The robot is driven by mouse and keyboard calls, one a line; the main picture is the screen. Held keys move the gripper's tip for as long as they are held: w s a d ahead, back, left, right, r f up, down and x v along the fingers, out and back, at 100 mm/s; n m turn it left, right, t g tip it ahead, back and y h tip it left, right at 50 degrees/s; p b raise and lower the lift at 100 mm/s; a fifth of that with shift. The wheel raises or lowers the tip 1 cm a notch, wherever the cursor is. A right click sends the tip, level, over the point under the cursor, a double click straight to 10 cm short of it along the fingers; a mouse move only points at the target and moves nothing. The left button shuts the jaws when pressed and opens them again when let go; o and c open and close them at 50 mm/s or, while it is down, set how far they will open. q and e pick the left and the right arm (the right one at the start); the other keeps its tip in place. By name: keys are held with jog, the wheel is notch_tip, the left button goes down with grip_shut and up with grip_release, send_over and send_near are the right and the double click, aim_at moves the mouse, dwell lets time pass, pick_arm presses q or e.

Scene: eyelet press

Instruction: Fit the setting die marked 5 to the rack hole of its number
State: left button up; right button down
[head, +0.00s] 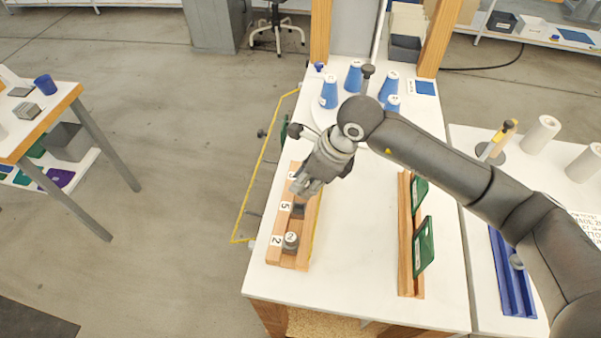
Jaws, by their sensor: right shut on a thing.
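The wooden rack (274,259) lies at the left edge of the white table, with number labels along its left side. The label 5 (285,206) is in the middle and the label 2 (276,241) at the near end; a farther label is partly hidden. A grey die (291,240) marked 2 stands upright beside the label 2. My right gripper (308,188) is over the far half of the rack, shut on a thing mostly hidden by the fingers. A dark shape (298,211) shows beside the label 5, just below the fingers; I cannot tell whether it is the held die or the hole. My left gripper is out of view.
Several blue cones (329,92) stand at the back of the table. A second wooden rack (405,265) with green plates (424,244) stands to the right. The white table (355,250) between the two racks is clear. A yellow line (263,160) runs left of the table.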

aim_at(300, 193)
jog(key=shift+w+a+r+m+t, duration=0.15)
jog(key=shift+w+a+m+t, duration=0.15)
jog(key=shift+a+m, duration=0.35)
jog(key=shift+d, duration=0.1)
jog(key=shift+b, duration=0.35)
jog(key=shift+f, duration=0.3)
notch_tip(300, 193, down, 5)
jog(key=b, duration=0.5)
jog(key=shift+f+b, duration=0.1)
jog(key=shift+b, duration=0.2)
jog(key=shift+b, duration=0.75)
dwell(0.7)
dwell(0.3)
jog(key=shift+f+b, duration=0.4)
jog(key=shift+b, duration=0.45)
